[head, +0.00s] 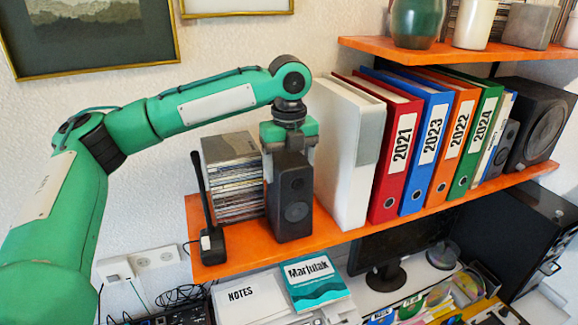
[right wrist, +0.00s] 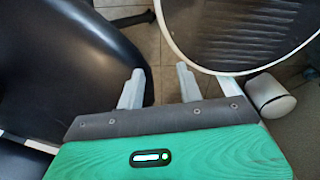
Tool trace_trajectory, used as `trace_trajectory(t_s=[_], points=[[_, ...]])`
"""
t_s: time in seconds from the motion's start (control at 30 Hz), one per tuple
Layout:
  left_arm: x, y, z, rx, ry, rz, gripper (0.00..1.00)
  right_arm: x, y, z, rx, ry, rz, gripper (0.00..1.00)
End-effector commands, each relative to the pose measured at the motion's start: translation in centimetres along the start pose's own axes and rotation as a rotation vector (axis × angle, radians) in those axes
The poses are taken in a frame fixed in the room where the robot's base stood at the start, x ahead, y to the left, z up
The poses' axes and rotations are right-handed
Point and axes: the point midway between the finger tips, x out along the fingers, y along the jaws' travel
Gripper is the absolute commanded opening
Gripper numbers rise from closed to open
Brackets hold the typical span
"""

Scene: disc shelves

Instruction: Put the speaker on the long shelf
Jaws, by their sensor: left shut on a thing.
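A small black speaker (head: 291,198) is upright at the long orange shelf (head: 345,236), between a stack of CD cases and a white box. My left gripper (head: 289,150) is shut on its upper part from above. The speaker's base looks to be at the shelf surface near the front edge; I cannot tell whether it touches. My right gripper (right wrist: 160,88) shows in the right wrist view, its two fingers apart with nothing between them.
CD cases (head: 232,178) and a black handset (head: 207,225) stand left of the speaker. A white box (head: 345,150), several binders (head: 428,145) and a large black speaker (head: 540,122) stand right. An upper orange shelf (head: 440,49) holds pots. A round-topped stool (right wrist: 240,30) is near my right gripper.

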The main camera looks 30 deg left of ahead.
Motion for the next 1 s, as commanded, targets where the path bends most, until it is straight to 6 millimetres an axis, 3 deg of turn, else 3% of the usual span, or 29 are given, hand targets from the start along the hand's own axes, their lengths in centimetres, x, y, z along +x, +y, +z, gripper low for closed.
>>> trace_trajectory(t_s=[0.03,0.07,0.17,0.57,0.67,1.0], points=[[0.1,0.0,0.0,0.0,0.0,-0.001,0.08,0.0,0.0,0.0,0.0,0.0,0.0,0.36],[0.1,0.0,0.0,0.0,0.0,0.001,0.74,0.0,0.0,0.0,0.0,0.0,0.0,0.36],[0.1,0.0,0.0,0.0,0.0,0.001,0.92,0.0,0.0,0.0,0.0,-0.001,0.0,0.36],[-0.6,-0.1,0.0,0.001,-0.001,-0.001,0.92,0.0,-0.1,0.0,0.0,0.0,-0.001,0.36],[-2.2,-0.1,0.0,0.001,-0.001,-0.002,0.92,0.0,-0.2,0.0,0.0,0.0,-0.002,0.36],[-10.0,-0.1,-0.1,0.001,-0.002,-0.002,0.92,0.0,-0.4,-0.1,0.001,0.0,-0.004,0.36]])
